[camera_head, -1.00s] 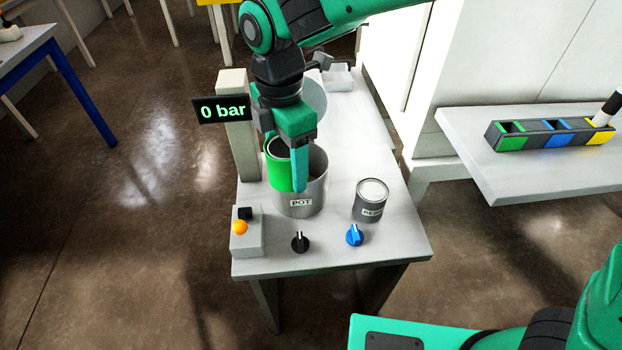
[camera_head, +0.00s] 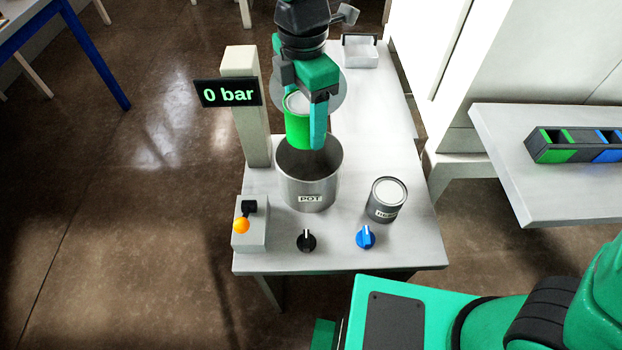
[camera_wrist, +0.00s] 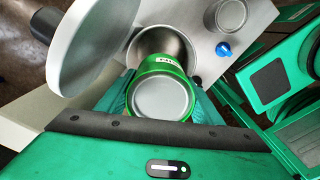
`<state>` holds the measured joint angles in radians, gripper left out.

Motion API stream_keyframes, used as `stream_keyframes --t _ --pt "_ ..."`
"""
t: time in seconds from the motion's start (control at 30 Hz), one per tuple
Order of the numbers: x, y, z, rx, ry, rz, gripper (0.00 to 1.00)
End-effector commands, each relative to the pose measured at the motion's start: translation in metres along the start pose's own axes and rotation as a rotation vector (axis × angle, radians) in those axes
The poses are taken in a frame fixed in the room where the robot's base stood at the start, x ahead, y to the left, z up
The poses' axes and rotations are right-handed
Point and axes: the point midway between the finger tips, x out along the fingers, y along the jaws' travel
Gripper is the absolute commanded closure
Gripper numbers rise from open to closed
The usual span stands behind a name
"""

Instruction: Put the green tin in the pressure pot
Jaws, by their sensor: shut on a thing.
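The green tin (camera_head: 298,130) is held upright in my gripper (camera_head: 318,140), which is shut on it. The tin hangs over the back part of the open pressure pot (camera_head: 308,196), a grey metal pot labelled POT. The pot's dark inside shows below the tin. In the wrist view the green tin (camera_wrist: 163,66) with its pale round top sits between my two fingers, and the pot (camera_wrist: 158,40) opens just beyond it. The pot's round lid (camera_wrist: 92,42) stands raised at the back; in the head view it is partly hidden behind my gripper.
A grey resin can (camera_head: 386,200) stands right of the pot. A black knob (camera_head: 306,240), a blue knob (camera_head: 366,237) and a box with an orange-tipped lever (camera_head: 249,228) are at the front. A post carries a "0 bar" display (camera_head: 228,93). A slotted rack (camera_head: 575,146) lies on the right table.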

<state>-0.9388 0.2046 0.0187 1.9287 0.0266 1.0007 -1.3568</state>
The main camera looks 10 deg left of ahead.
Motion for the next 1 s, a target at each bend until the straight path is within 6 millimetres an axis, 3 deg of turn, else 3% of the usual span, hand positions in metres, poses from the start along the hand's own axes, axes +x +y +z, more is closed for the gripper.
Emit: stream_keyframes --t 0.23,0.37,0.8,1.0 --pt "0.000 -0.001 0.008 0.013 0.000 0.000 0.81" --pt "0.011 -0.002 0.009 0.015 -0.001 -0.002 0.81" --pt "0.105 -0.002 0.009 0.015 -0.001 -0.004 0.81" --pt "0.131 -0.002 0.009 0.015 0.000 -0.001 0.81"
